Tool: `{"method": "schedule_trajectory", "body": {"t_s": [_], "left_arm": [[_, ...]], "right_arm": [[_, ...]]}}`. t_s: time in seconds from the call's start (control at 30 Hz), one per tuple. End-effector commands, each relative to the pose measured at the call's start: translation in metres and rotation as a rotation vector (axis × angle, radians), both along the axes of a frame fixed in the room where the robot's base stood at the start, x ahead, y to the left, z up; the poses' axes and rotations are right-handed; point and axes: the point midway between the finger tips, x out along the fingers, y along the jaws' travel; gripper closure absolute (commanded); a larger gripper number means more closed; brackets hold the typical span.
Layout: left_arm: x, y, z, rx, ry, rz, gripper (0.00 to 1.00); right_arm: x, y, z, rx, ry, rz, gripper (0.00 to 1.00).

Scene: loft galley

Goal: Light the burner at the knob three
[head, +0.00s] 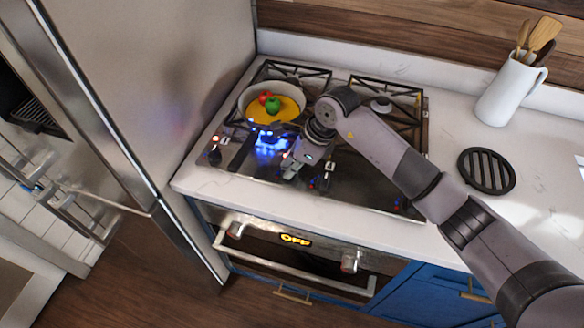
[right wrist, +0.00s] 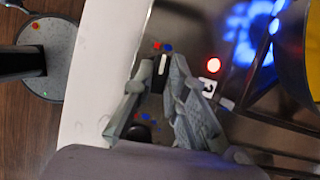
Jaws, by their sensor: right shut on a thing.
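My right gripper (head: 292,172) is over the front strip of the cooktop (head: 350,192). In the right wrist view its fingers (right wrist: 164,72) are shut on a dark knob (right wrist: 161,72) with a white line. Beside that knob are a glowing red light (right wrist: 213,65) and a small label (right wrist: 208,88) that I cannot read surely. A blue flame (head: 268,147) burns at the front left of the cooktop; its glow (right wrist: 245,35) also shows in the right wrist view. Another knob (head: 214,156) sits at the strip's left end. My left gripper is not in view.
A pan (head: 246,98) holds yellow food with a red and a green piece, just behind the flame. A slatted black trivet (head: 486,170) and a white utensil jug (head: 509,90) stand at right. The oven handle (head: 290,268) juts out below; the fridge (head: 165,90) rises at left.

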Motion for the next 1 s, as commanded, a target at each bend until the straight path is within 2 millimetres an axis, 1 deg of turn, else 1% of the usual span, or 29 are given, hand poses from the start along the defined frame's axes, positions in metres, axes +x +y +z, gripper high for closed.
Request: {"method": "schedule_trajectory", "body": {"t_s": [0.03,0.3,0.53,0.8,1.0], "left_arm": [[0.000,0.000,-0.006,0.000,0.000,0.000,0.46],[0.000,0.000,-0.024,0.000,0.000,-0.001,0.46],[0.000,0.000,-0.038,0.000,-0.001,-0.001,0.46],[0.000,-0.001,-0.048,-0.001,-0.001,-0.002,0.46],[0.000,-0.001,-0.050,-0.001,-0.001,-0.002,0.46]], "right_arm": [[-0.001,-0.001,-0.005,-0.003,0.000,-0.035,1.00],[-0.003,0.001,-0.005,-0.001,-0.001,-0.273,1.00],[-0.003,0.001,-0.005,-0.002,0.000,-0.447,1.00],[-0.004,0.002,-0.004,-0.002,0.002,-0.578,1.00],[-0.004,0.002,-0.003,-0.003,0.004,-0.618,1.00]]}}
